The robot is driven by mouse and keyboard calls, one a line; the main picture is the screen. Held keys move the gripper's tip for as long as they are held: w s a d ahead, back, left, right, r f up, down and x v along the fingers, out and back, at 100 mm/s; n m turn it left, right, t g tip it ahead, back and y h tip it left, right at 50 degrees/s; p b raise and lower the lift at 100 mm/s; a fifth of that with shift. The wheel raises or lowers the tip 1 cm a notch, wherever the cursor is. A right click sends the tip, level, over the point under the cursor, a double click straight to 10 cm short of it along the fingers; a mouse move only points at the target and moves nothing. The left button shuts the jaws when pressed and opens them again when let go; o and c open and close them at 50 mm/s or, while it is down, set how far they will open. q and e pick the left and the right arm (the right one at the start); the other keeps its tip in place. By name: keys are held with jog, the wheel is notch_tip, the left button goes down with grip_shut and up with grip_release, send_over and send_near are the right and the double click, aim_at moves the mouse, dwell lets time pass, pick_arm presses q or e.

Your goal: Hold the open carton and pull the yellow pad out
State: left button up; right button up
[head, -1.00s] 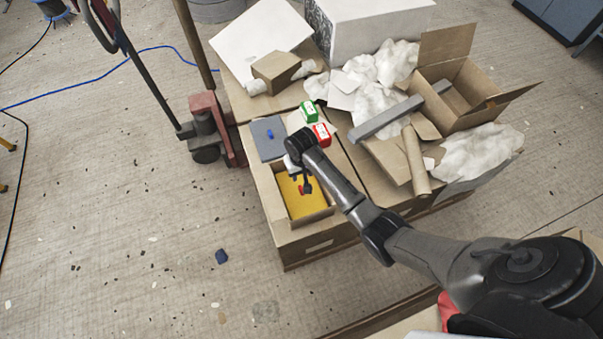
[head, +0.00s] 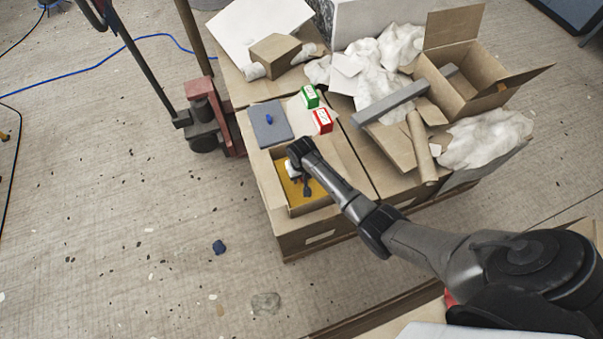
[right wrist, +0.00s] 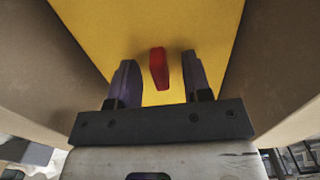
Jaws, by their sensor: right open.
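The open carton (head: 322,209) stands at the near left of the stacked boxes. The yellow pad (head: 297,196) lies inside it. In the right wrist view the yellow pad (right wrist: 190,22) fills the middle between the carton's brown walls (right wrist: 272,70). A red tab (right wrist: 158,68) stands up from the pad. My right gripper (head: 306,190) reaches down into the carton. In the right wrist view its two fingers (right wrist: 158,82) are open, one on each side of the red tab, with gaps on both sides. In the head view the tab is hidden by the gripper. My left gripper is not in view.
A grey-blue board (head: 272,130) with a blue knob lies behind the carton. A green box (head: 310,97) and a red box (head: 322,121) stand nearby. A larger open box (head: 470,75), crumpled white sheets (head: 480,140) and a cardboard tube (head: 418,150) are to the right. A pallet jack (head: 203,115) stands left.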

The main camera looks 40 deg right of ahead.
jog(key=shift+f, duration=0.1)
jog(key=shift+c, duration=0.2)
grip_shut()
dwell(1.0)
grip_release()
dwell(0.3)
notch_tip(320, 180, up, 14)
jog(key=p, duration=0.5)
jog(key=shift+p, duration=0.4)
